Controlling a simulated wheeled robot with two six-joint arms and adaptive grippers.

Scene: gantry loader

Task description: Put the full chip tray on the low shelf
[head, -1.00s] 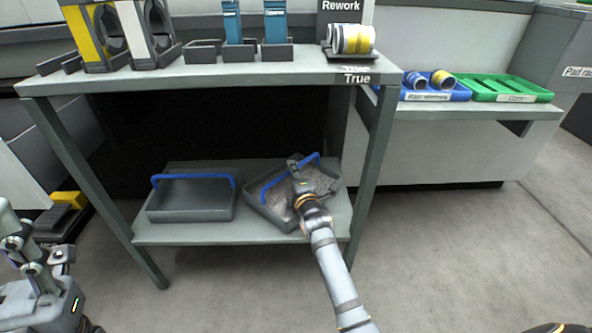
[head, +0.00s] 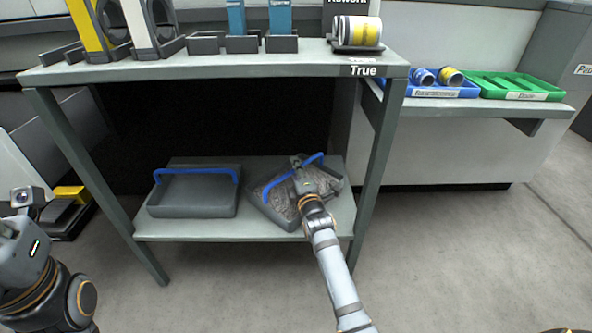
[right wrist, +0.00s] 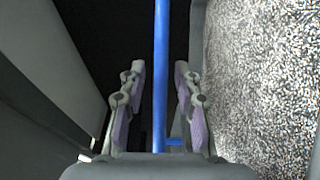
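The full chip tray (head: 270,213), dark grey with grey chips in it and a blue handle (head: 319,157), sits at an angle on the right part of the low shelf (head: 200,231). My right gripper (head: 298,165) reaches over the tray. In the right wrist view, the blue handle (right wrist: 161,50) runs between the two fingers of my right gripper (right wrist: 160,85), with a gap on each side. The fingers are open, and chips show to the right. My left gripper (head: 28,196) is at the left edge; its fingers cannot be made out.
A second tray (head: 190,207) with a blue handle, which looks empty, stands on the left of the low shelf. The bench top (head: 215,71) above carries holders and a yellow-banded part. Bench legs (head: 380,160) flank the shelf. Blue and green trays (head: 515,87) stand on a side shelf.

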